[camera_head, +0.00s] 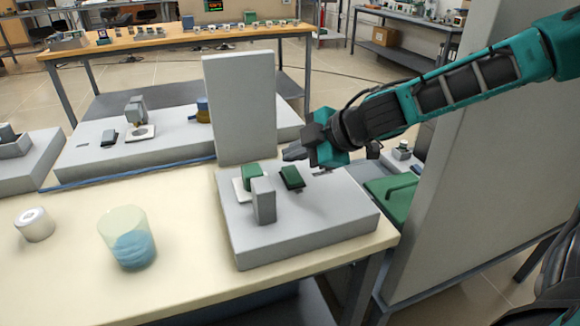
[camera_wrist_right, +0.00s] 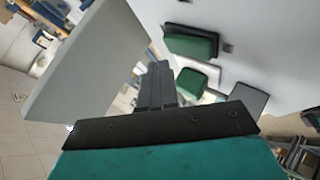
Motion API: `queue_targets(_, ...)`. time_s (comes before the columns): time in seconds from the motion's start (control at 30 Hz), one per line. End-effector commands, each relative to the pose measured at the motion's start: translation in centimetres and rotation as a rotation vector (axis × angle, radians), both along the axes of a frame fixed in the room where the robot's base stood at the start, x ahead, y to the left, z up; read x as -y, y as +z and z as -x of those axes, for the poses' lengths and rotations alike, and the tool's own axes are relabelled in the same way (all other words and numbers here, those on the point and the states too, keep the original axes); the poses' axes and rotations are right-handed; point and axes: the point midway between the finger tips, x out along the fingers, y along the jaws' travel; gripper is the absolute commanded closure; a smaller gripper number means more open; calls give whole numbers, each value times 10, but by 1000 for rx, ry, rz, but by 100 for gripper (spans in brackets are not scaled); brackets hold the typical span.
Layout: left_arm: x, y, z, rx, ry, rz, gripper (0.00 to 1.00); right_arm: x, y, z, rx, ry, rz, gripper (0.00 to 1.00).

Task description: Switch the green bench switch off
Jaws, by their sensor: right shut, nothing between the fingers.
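A green rocker switch (camera_head: 292,177) in a dark frame sits on top of a grey bench box (camera_head: 300,235). It also shows in the wrist view (camera_wrist_right: 190,42), at upper middle. I cannot tell which way it is set. To its left, a green block (camera_head: 250,171) stands on a white plate, with an upright grey block (camera_head: 264,203) in front of it. My right gripper (camera_head: 288,154) is shut and empty, above and just behind the green rocker, apart from it. Its closed fingers (camera_wrist_right: 157,85) show below and left of the rocker in the wrist view. My left gripper is not in view.
An upright grey panel (camera_head: 238,108) stands behind the box at left. A large grey wall (camera_head: 450,170) rises at right under my arm. A beaker of blue liquid (camera_head: 130,245) and a white roll-like item (camera_head: 35,224) stand on the table at left.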

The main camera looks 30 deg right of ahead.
Motion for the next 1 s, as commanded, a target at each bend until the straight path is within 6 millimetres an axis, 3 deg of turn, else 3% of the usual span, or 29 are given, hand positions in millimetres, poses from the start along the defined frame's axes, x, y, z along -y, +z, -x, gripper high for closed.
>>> queue_targets(0.77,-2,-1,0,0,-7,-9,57,0,0,0,0,0,0,100)
queue_targets(1.0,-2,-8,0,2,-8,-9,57,0,-8,-1,0,0,0,100)
